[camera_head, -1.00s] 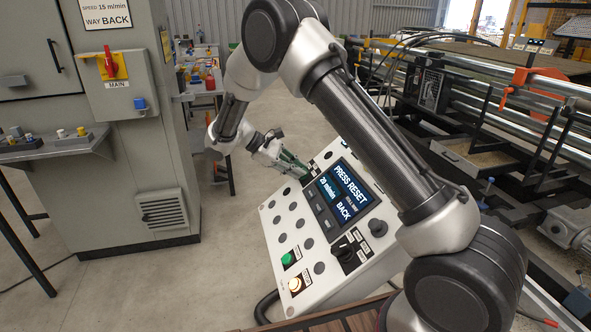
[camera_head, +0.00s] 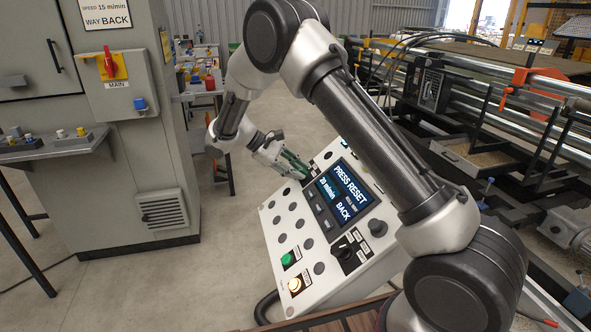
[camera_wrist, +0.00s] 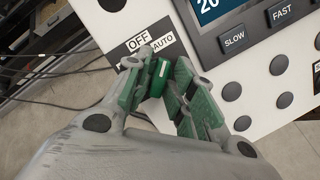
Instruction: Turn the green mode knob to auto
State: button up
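The green mode knob (camera_wrist: 160,77) stands on the white control panel, beside a label reading OFF and AUTO (camera_wrist: 147,46) in the wrist view. My gripper (camera_wrist: 163,68) has green-padded fingers that reach down on both sides of the knob. The left finger is very near the knob or against it, and a narrow gap shows on the right.
The control panel (camera_head: 268,228) has a lit screen (camera_head: 343,190) reading PRESS RESET, 20 m/min and BACK. It also bears a green button (camera_head: 288,259), a lit button (camera_head: 295,285) and a black selector (camera_head: 343,247). A grey cabinet (camera_head: 150,170) stands at left, with clear floor between.

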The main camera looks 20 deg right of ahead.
dwell(0.7)
jog(key=v, duration=1.1)
jog(key=shift+a+r, duration=0.25)
jog(key=shift+w, duration=0.15)
